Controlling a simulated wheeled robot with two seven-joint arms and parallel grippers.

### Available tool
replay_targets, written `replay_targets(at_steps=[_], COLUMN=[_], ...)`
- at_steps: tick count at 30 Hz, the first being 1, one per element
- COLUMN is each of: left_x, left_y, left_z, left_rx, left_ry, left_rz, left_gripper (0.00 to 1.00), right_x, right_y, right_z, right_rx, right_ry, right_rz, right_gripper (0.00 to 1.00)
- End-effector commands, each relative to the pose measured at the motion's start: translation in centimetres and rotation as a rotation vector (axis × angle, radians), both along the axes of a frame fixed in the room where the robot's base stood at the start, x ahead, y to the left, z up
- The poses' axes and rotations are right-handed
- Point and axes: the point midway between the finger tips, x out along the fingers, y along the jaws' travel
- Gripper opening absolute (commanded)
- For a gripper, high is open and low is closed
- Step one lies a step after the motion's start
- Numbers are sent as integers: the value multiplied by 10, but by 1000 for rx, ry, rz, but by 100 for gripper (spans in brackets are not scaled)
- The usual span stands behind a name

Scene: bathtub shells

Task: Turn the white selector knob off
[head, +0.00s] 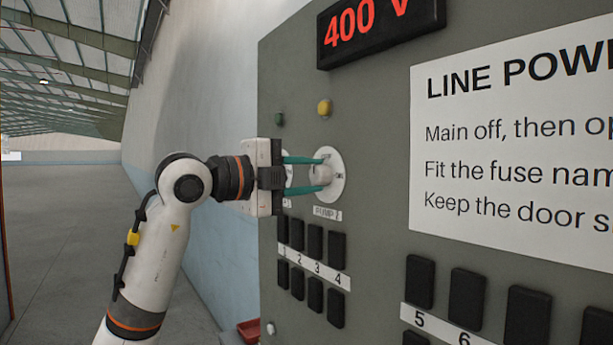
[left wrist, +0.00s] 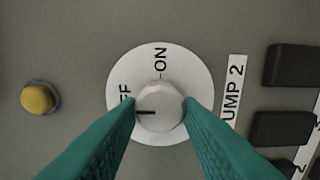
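The white selector knob (head: 321,175) sits on a round white dial plate (head: 337,189) above a "PUMP 2" label on the grey panel. In the left wrist view, the knob (left wrist: 163,104) has its dark pointer line toward the picture's left, at the partly hidden OFF marking. The ON marking (left wrist: 160,60) is at the top there. My left gripper (head: 323,174) has its two green fingers on opposite sides of the knob, and both fingertips appear to touch it. My right gripper is in neither view.
A yellow lamp (head: 324,107) and a green lamp (head: 279,119) are above the knob. Another dial (head: 288,167) is mostly hidden behind my left gripper. Several black fuse blocks (head: 315,241) stand below. A sign (head: 520,140) is at the right. Open floor (head: 60,230) lies left.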

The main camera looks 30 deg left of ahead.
Motion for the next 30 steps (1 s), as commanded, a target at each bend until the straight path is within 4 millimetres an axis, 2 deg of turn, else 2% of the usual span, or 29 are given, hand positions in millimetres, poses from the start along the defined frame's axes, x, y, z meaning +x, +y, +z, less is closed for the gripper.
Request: replay_targets(at_steps=[1, 3, 14, 17, 24, 30], left_x=[0, 0, -4, -15, -62, -95], left_y=[1, 0, 2, 7, 27, 41], left_z=[0, 0, -1, -3, -4, -2], left_rx=[0, 0, 1, 1, 0, 0], left_ry=[0, 0, -1, -2, -4, -2], left_rz=[1, 1, 0, 2, 5, 3], left_gripper=[42, 53, 54, 54, 54, 54], right_x=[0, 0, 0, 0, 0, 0], right_y=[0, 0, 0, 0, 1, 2], right_z=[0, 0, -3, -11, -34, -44], right_rx=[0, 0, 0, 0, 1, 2], right_ry=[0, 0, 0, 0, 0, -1], right_rz=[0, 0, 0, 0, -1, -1], right_gripper=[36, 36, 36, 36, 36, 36])
